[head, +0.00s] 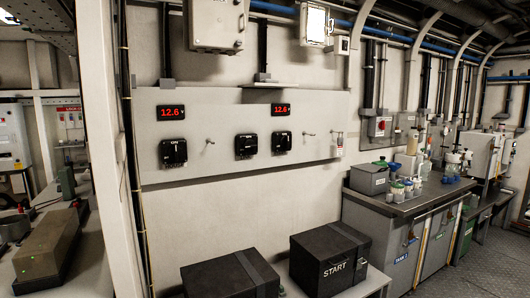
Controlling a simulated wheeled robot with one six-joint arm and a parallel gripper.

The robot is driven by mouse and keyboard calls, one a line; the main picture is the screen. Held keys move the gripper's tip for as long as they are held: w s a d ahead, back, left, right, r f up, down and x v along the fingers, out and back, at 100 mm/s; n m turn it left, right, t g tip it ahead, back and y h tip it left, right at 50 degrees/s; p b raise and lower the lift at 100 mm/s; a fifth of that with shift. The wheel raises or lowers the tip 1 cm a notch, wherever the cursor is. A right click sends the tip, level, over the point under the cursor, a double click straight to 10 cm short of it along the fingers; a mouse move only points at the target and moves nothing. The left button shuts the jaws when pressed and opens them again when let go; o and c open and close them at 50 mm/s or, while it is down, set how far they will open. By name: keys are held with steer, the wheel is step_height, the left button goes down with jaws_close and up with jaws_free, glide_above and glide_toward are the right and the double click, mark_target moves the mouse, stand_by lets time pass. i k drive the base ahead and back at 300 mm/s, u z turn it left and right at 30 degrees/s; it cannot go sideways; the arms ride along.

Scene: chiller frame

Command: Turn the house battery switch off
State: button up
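Three black rotary switches are on a pale wall panel (215,110): a left switch (173,153), a middle switch (247,146) and a right switch (282,142). Small "ON" lettering shows at the top of the left switch; the other markings are too small to read. I cannot tell which one is the house battery switch. A red display (171,113) above the left switch reads 12.6, and another display (281,109) above the right switch reads 12.6. My gripper is not in view.
Two black boxes, a left box (215,277) and a right box (325,250) lettered START, stand below the panel. A grey cabinet (397,235) with bottles and a grey bin (369,180) is at right. A pale post (104,120) is left. The panel front looks clear.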

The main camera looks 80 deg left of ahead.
mark_target(174, 151)
steer(key=i, duration=0.15)
steer(key=u, duration=2.4)
steer(key=i, duration=1.9)
steer(key=u, duration=0.8)
